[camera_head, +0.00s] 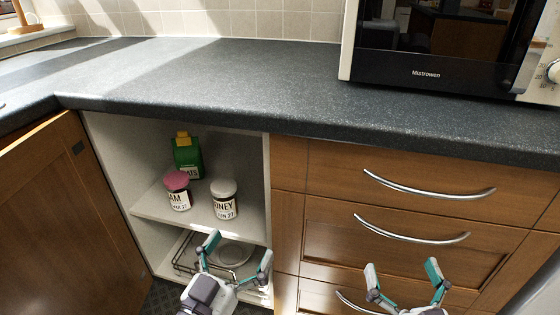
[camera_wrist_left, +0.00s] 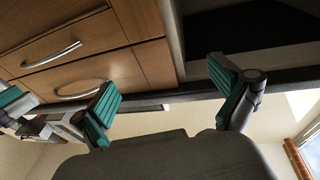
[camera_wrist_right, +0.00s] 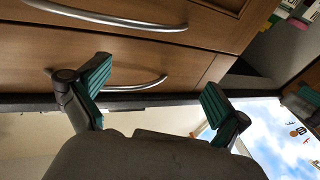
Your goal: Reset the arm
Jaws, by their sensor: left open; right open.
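My left gripper (camera_head: 236,258) is open and empty, in front of the open cabinet's lower part in the head view. Its spread green-padded fingers also show in the left wrist view (camera_wrist_left: 168,100). My right gripper (camera_head: 404,284) is open and empty, in front of the wooden drawers. Its spread fingers also show in the right wrist view (camera_wrist_right: 155,92). Neither gripper holds anything.
The open cabinet's shelf (camera_head: 150,208) holds a pink-lidded jam jar (camera_head: 178,192), a honey jar (camera_head: 224,201) and a green carton (camera_head: 187,158). A wire rack (camera_head: 186,262) is below. Drawers (camera_head: 400,200) have curved handles. A microwave (camera_head: 440,50) stands on the dark countertop (camera_head: 230,75).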

